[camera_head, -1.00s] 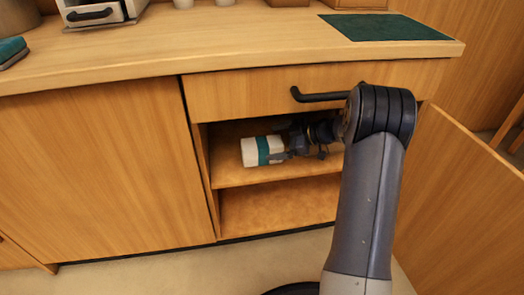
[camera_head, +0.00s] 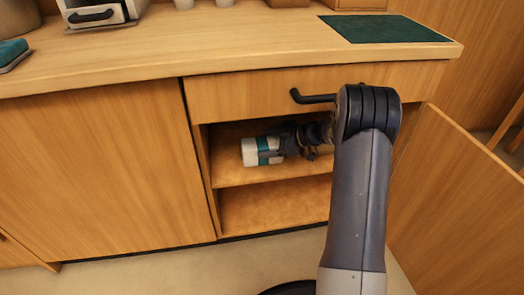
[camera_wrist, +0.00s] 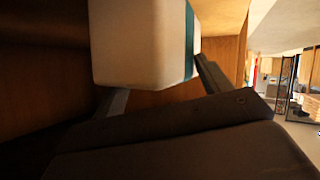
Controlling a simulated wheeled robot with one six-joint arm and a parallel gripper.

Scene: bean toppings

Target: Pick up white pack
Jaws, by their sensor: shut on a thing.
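The white pack (camera_head: 249,153) has a teal band and lies on the upper shelf inside the open cabinet, at the shelf's left part. In the wrist view the white pack (camera_wrist: 140,42) fills the upper middle, with its teal band towards the right. My gripper (camera_head: 273,150) reaches in from the right and is shut on the pack, covering its right end. In the wrist view my gripper (camera_wrist: 160,92) has one finger on each side of the pack. The pack's far end is out of the wrist frame.
A drawer with a black handle (camera_head: 312,97) is just above the opening. The open cabinet door (camera_head: 462,200) stands at the right. The lower shelf (camera_head: 265,207) looks empty where visible. The counter above holds a green mat (camera_head: 385,29).

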